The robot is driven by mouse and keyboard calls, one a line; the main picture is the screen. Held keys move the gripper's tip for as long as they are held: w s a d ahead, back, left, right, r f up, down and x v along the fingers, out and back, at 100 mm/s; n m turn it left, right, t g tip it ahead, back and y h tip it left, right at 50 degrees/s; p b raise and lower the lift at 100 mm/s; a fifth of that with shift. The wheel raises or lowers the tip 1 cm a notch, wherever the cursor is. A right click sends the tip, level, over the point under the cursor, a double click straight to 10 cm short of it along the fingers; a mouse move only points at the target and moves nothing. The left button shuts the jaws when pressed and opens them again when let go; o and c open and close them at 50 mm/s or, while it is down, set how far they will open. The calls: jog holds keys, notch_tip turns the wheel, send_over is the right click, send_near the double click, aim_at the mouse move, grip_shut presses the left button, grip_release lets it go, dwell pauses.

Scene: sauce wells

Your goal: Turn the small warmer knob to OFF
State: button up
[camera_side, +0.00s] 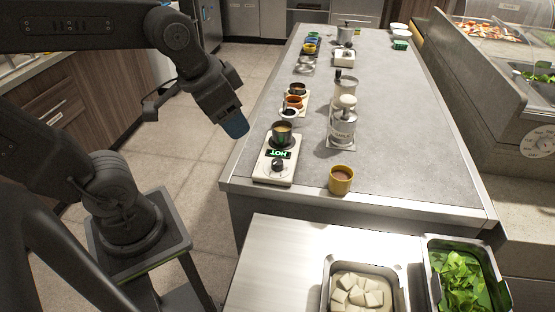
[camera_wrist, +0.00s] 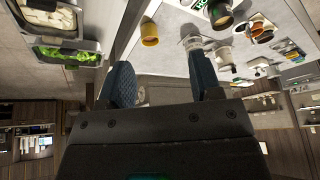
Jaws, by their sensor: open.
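The small warmer (camera_side: 270,172) is a pale slab near the front left corner of the grey counter. Its dark knob (camera_side: 278,165) sits at the near end, below a lit green display (camera_side: 279,153) reading HOT. In the wrist view the warmer's green display (camera_wrist: 198,4) shows at the top edge; the knob is not clear there. My gripper (camera_side: 236,128) hangs in the air left of the warmer, beyond the counter edge, touching nothing. In the wrist view its blue fingers (camera_wrist: 160,84) are apart and empty.
A yellow cup (camera_side: 341,180) stands right of the warmer. A labelled glass jar (camera_side: 342,129) and small sauce bowls (camera_side: 294,102) stand behind. Trays of white cubes (camera_side: 358,292) and greens (camera_side: 461,278) are in front. The counter's right side is clear.

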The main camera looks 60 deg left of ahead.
jog(key=w+a+f+m+g, duration=0.2)
jog(key=w+a+m+g, duration=0.1)
jog(key=w, duration=0.5)
jog(key=m+g, duration=0.2)
jog(key=m, duration=0.2)
send_near(278, 161)
notch_tip(278, 161, down, 9)
jog(key=shift+s+f, duration=0.15)
jog(key=shift+f, duration=0.1)
jog(key=shift+c, duration=0.3)
jog(key=c, duration=0.9)
